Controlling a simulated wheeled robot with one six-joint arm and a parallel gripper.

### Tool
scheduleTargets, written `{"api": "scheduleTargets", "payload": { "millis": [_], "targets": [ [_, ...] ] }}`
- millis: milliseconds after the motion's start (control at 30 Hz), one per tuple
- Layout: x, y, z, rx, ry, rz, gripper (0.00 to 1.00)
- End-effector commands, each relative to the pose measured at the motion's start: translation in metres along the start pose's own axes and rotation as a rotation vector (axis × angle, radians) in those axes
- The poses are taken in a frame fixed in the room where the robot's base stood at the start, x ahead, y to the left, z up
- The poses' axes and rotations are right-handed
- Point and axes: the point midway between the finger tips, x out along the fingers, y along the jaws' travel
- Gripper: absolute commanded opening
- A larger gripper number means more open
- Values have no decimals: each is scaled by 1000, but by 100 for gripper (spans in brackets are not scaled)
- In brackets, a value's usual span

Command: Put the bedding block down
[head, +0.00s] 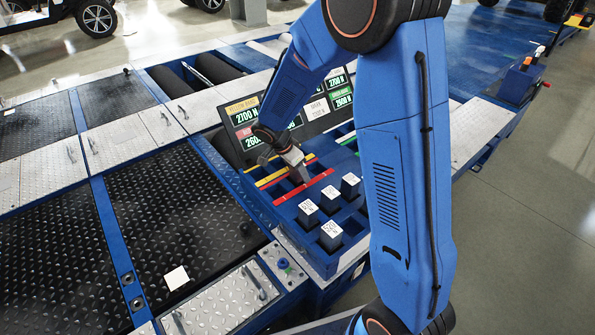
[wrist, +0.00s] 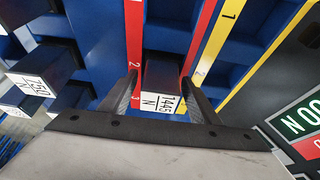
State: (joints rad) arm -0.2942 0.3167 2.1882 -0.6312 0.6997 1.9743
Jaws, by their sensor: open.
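A dark block with a white label reading about 1445 N (wrist: 162,102) stands between the two fingers of my gripper (wrist: 160,77) in the wrist view. The fingers are open, one on each side of it. The block is in a blue slot between two red strips (wrist: 134,30); whether its base rests on the slot floor is hidden. In the head view my gripper (head: 298,172) is down at the blue rack (head: 318,262), among its red and yellow strips. The block itself is hard to make out there.
Several dark blocks with white labels (head: 308,210) stand at the rack's near side, close to my gripper. A display panel (head: 300,115) rises behind the rack. Black tread plates (head: 170,225) lie to the left. A small white square (head: 177,277) lies on one plate.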

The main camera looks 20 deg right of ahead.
Motion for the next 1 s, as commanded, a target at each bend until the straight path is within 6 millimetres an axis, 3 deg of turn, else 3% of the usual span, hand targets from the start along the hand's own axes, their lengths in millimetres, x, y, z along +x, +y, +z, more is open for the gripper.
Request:
{"api": "scheduleTargets", "payload": {
  "millis": [167,700,1000],
  "targets": [
    [-12,-1,-1,1,0,-4,56],
    [-106,-1,-1,0,0,-2,56],
    [-122,0,-1,0,0,0,56]
  ]
}}
